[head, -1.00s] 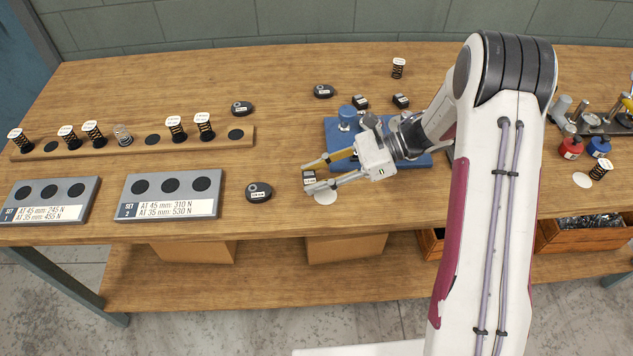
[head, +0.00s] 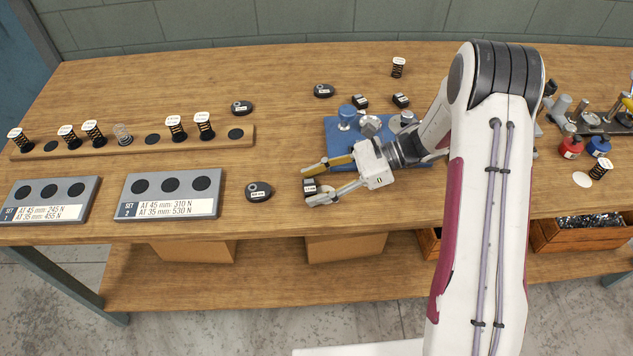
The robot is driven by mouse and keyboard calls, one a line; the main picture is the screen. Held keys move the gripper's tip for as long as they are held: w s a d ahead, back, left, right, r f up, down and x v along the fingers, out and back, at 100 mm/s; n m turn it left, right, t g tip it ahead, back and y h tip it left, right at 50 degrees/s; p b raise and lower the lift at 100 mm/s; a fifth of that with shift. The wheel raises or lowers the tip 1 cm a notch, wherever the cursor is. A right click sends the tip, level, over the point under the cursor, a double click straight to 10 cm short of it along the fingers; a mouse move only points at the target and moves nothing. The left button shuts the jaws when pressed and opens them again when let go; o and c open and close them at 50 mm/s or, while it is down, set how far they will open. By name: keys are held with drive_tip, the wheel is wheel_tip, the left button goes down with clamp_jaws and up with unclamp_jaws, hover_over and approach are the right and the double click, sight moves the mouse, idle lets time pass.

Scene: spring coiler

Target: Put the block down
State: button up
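The small black block (head: 309,187) with a white label is near the front of the wooden bench, left of the blue plate. My gripper (head: 311,186) reaches in from the right with its fingers spread, one behind the block and one in front of it. The block lies between the fingertips, and a gap shows at least on the far side. It looks to be down at the bench top, though its underside is hard to see.
A black block (head: 258,192) lies to the left. More small blocks (head: 323,90) lie farther back. The blue plate (head: 335,128) with its fixtures is behind my gripper. Grey set trays (head: 213,212) and a wooden spring rack (head: 70,150) stand at left. The bench's front edge is close.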

idle(0.3)
drive_tip(key=shift+v, duration=0.9)
drive_tip(key=shift+s+f+v, duration=0.1)
drive_tip(key=shift+f+v, duration=0.05)
drive_tip(key=shift+v, duration=1.35)
drive_tip(key=shift+s+f+v, duration=0.15)
drive_tip(key=shift+v, duration=1.35)
drive_tip(key=shift+d, duration=0.15)
